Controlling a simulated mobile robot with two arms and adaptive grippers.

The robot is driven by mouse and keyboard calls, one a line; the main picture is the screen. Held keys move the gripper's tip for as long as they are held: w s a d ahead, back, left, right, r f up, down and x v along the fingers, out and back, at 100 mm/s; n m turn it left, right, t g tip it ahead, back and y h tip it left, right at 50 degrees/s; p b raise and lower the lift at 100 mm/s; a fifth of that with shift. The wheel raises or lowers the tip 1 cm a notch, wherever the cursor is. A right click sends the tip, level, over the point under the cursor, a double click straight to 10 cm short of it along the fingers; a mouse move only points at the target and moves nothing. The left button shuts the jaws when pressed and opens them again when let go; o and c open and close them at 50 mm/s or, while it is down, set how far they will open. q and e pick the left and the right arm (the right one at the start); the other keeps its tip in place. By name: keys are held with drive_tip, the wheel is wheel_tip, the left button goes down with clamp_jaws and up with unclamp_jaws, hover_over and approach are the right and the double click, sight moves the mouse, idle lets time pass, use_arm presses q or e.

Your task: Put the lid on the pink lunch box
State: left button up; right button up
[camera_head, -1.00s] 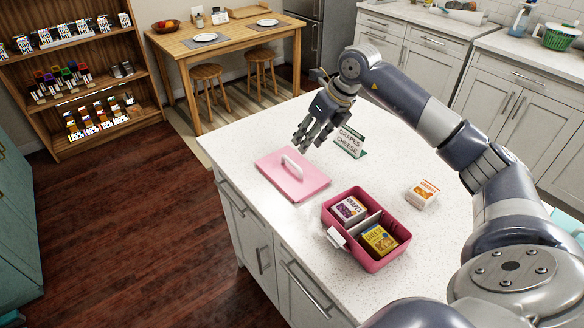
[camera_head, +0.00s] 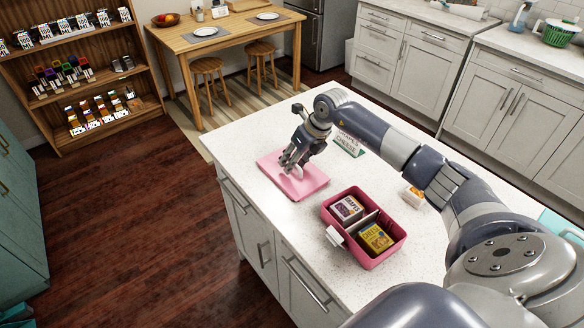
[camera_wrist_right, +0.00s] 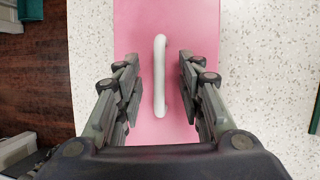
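The pink lid (camera_head: 312,183) lies flat on the white counter, left of the lunch box in the head view. Its white handle (camera_wrist_right: 160,75) stands up along the middle of the lid (camera_wrist_right: 135,30). My right gripper (camera_head: 289,166) is over the lid; in the right wrist view (camera_wrist_right: 159,85) its fingers are open, one on each side of the handle and apart from it. The pink lunch box (camera_head: 377,261) stands uncovered, with a purple-labelled grapes box (camera_head: 347,209) in one compartment and a yellow cheese box (camera_head: 375,238) in the other. My left gripper is not in view.
A small orange and white box (camera_head: 413,196) sits on the counter (camera_head: 290,227) behind the lunch box, partly hidden by my right arm. A green-edged sign (camera_head: 350,146) stands behind the lid. The counter between lid and lunch box is clear.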

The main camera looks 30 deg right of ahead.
clamp_jaws()
drive_tip(key=shift+r, duration=0.15)
